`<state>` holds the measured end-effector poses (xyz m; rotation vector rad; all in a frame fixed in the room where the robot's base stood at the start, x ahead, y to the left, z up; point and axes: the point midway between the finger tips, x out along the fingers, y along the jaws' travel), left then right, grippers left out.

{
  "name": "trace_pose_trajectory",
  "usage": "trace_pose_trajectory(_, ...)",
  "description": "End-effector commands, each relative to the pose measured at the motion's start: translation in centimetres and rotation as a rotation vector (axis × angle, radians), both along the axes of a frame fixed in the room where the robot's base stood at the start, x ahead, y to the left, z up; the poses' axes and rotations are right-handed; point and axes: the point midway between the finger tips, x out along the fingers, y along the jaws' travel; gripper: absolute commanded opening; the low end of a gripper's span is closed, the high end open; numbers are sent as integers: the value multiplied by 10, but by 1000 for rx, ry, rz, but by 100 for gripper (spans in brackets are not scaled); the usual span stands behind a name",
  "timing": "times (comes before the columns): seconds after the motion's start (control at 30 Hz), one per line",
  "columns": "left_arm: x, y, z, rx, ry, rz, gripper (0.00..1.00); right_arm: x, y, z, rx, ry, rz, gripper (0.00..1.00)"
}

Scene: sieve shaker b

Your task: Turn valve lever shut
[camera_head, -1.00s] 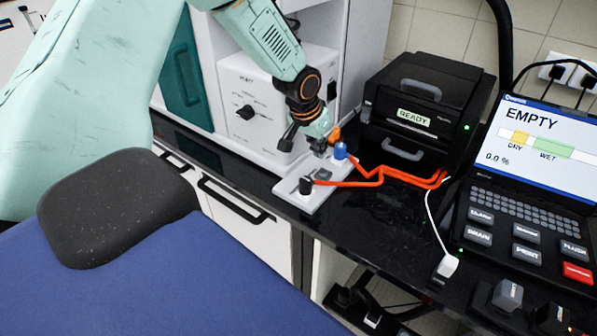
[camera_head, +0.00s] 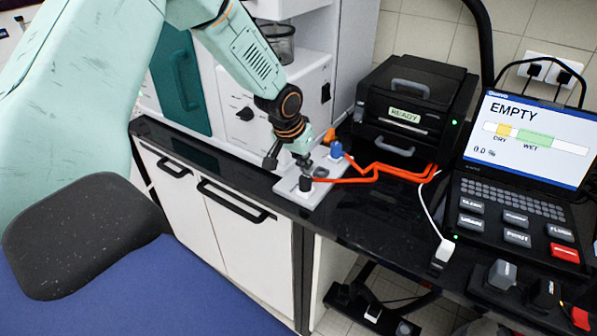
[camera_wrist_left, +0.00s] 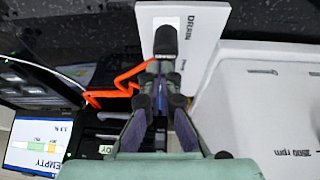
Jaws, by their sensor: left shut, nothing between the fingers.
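A white valve board (camera_head: 285,188) lies at the bench's front edge; in the wrist view its face (camera_wrist_left: 205,20) reads DRAIN. A short black post (camera_head: 305,184) stands at its near end and also shows in the wrist view (camera_wrist_left: 165,40). A blue cap (camera_head: 337,150) and an orange piece (camera_head: 330,135) sit at its far end. I cannot tell which part is the lever. My left gripper (camera_head: 305,165) is shut and empty, low over the board just behind the black post; contact is unclear. Its fingers (camera_wrist_left: 164,65) partly hide the board in the wrist view.
An orange hose (camera_head: 375,170) runs right from the board toward a black unit marked READY (camera_head: 415,105). A console screen (camera_head: 530,138) at right reads EMPTY. A white cabinet with a knob (camera_head: 244,114) stands close behind the arm.

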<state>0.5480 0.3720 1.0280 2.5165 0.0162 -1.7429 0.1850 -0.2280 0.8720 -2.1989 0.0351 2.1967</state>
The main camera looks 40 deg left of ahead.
Motion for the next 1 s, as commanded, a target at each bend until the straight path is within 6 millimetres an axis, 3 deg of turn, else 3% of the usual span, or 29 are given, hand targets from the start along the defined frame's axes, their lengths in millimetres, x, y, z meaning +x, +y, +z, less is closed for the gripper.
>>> trace_pose_trajectory(0.8,0,-5,-6,-5,1,-5,0,0,0,-2,0,0,0,0)
trace_pose_trajectory(1.0,14,-14,-2,-34,-91,-2,0,0,0,-2,0,0,0,0)
